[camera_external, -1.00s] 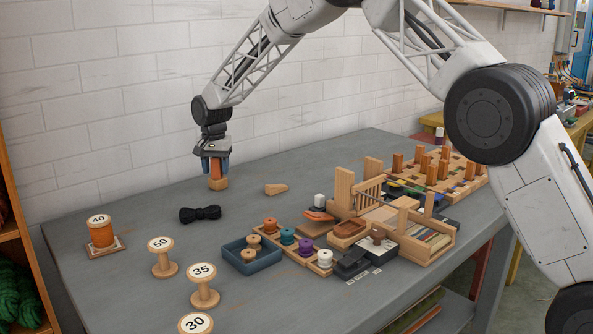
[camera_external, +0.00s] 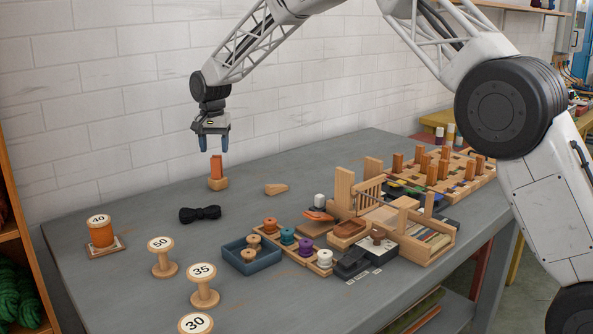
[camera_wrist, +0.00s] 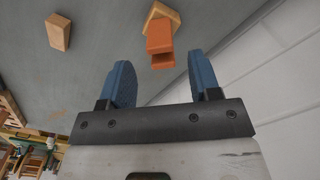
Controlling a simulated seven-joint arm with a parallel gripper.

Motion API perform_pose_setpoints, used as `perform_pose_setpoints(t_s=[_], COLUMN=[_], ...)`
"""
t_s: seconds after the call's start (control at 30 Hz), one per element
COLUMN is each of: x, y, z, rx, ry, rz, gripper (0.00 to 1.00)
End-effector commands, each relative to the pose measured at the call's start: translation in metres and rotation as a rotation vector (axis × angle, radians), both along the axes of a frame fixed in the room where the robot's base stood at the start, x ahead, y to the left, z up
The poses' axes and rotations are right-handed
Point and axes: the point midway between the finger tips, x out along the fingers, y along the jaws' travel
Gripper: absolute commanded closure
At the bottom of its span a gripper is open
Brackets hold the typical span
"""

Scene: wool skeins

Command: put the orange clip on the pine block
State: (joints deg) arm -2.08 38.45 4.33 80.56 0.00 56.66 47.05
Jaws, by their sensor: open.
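The orange clip (camera_external: 216,166) stands upright on the small pine block (camera_external: 218,184) near the back left of the table. In the wrist view the orange clip (camera_wrist: 160,40) shows its notched end, with the pine block (camera_wrist: 164,13) partly hidden behind it. My gripper (camera_external: 211,150) is open and empty above the clip, its blue fingers apart. In the wrist view the clip lies beyond the fingertips of my gripper (camera_wrist: 162,70), and no finger touches it.
A wooden wedge (camera_external: 276,189) lies right of the block, and a black yarn bundle (camera_external: 200,214) lies in front. Numbered spools, including one marked 50 (camera_external: 163,257), stand front left. A blue tray (camera_external: 262,262) and wooden racks fill the middle and right. The white wall is close behind.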

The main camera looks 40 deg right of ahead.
Motion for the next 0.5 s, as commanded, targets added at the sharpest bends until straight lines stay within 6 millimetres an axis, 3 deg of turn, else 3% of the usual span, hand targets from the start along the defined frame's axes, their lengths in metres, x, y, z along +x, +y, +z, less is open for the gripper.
perform_pose_setpoints(t_s=[0.2, 0.5], x=[0.000, 0.000], y=[0.000, 0.000], z=[0.033, 0.052], rx=[0.000, 0.000], ry=[-0.001, 0.001], rz=[0.000, 0.000], gripper=[0.43, 0.43])
